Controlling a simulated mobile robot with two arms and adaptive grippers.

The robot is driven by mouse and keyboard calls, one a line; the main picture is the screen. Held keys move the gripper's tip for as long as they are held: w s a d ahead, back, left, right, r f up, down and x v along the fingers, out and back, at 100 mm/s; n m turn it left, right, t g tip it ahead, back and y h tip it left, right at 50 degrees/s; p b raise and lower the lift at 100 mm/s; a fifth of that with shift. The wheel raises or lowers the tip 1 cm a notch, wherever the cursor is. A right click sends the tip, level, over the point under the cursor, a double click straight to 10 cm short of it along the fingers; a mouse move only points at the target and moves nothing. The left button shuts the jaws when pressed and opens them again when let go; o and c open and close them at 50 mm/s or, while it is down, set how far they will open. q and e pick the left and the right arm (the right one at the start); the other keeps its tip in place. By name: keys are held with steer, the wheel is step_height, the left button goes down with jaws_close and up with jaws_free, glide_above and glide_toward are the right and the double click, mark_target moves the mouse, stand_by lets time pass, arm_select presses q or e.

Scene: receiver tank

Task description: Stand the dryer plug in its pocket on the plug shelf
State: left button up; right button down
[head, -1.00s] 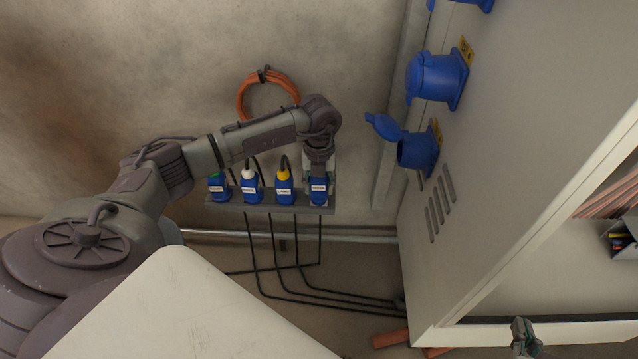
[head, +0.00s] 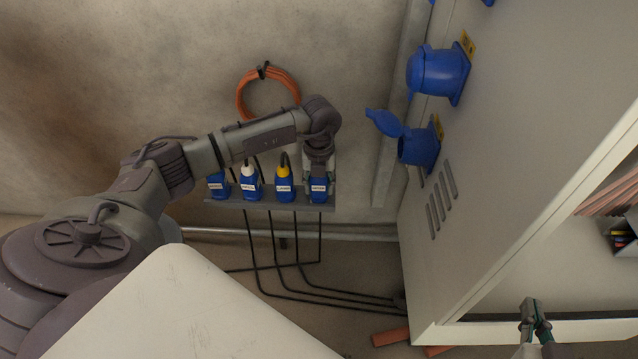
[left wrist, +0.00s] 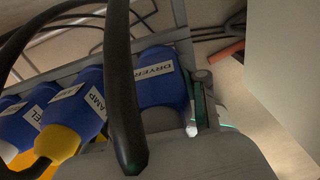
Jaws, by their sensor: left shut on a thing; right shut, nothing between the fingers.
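The dryer plug (head: 319,192) is blue with a white label. It stands upright at the right end of the grey plug shelf (head: 300,208), in line with the other plugs. In the left wrist view its label reads DRYER (left wrist: 152,72). My left gripper (head: 319,179) is shut on the plug from above. The pocket is hidden by the plug, and I cannot tell how deep it sits. My right gripper (head: 535,312) is shut and empty at the lower right, far from the shelf.
Several other blue plugs stand left of the dryer plug, including one with a yellow collar (head: 284,172). Black cables (head: 297,265) hang below. An orange coil (head: 268,92) hangs above. A cabinet with blue sockets (head: 418,148) stands to the right.

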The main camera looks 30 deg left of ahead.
arm_select(q)
steer(key=o, duration=1.4)
steer(key=shift+f, duration=0.15)
steer(key=shift+c, duration=0.2)
step_height(320, 180, up, 12)
steer(key=shift+r, duration=0.1)
